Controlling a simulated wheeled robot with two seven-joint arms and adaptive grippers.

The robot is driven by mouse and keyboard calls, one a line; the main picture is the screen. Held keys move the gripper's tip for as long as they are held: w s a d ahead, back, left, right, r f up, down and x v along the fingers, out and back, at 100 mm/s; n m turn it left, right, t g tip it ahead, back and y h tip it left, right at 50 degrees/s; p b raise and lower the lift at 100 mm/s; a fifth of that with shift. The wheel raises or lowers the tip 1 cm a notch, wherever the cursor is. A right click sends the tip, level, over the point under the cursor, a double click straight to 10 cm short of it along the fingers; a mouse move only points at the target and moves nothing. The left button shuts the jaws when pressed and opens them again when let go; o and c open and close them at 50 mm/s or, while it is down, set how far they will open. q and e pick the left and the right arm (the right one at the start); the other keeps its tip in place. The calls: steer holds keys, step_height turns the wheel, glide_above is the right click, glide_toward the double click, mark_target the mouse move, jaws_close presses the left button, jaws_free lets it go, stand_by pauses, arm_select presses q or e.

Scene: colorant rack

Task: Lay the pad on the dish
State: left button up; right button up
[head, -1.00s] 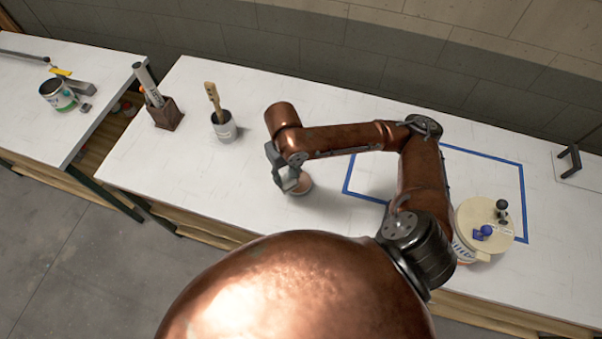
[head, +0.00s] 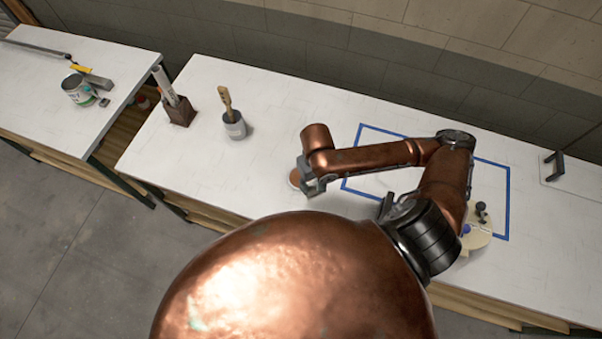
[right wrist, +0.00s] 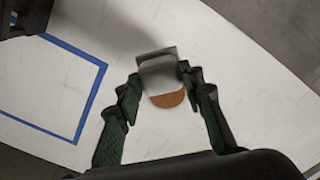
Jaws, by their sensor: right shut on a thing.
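My right gripper (head: 314,186) is low over the white bench, beside the round brown dish (head: 295,178) in the head view. In the right wrist view its dark green fingers (right wrist: 160,95) are shut on a pale grey block, the pad (right wrist: 160,74). The brown dish (right wrist: 169,99) shows just past the pad's edge, partly hidden by it. I cannot tell whether pad and dish touch. The pad is not clear in the head view.
A blue tape outline (head: 508,205) lies right of the gripper. A grey pot with a brush (head: 235,127) and a brown holder (head: 180,113) stand to the left. Bench between pot and dish is clear.

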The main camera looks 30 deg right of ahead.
steer(key=w+f+b, duration=0.1)
steer(key=b, duration=0.1)
steer(key=w+b, duration=0.1)
steer(key=b, duration=0.1)
steer(key=shift+w+d+f, duration=0.2)
steer(key=shift+d+f, duration=0.1)
steer(key=shift+f, duration=0.05)
steer(key=w+f, duration=0.2)
steer(key=w, duration=0.1)
steer(key=w+d+f, duration=0.1)
steer(key=w+f, duration=0.4)
steer(key=w, duration=0.1)
steer(key=shift+w+d+f+p, duration=0.2)
steer(key=shift+d+p, duration=0.2)
arm_select(q)
steer(key=shift+s+f, duration=0.25)
steer(key=shift+f, duration=0.75)
steer(key=shift+s+f, duration=0.25)
steer(key=shift+f, duration=0.75)
arm_select(e)
steer(key=shift+f, duration=1.5)
steer(key=shift+f, duration=0.1)
steer(key=o, duration=1.1)
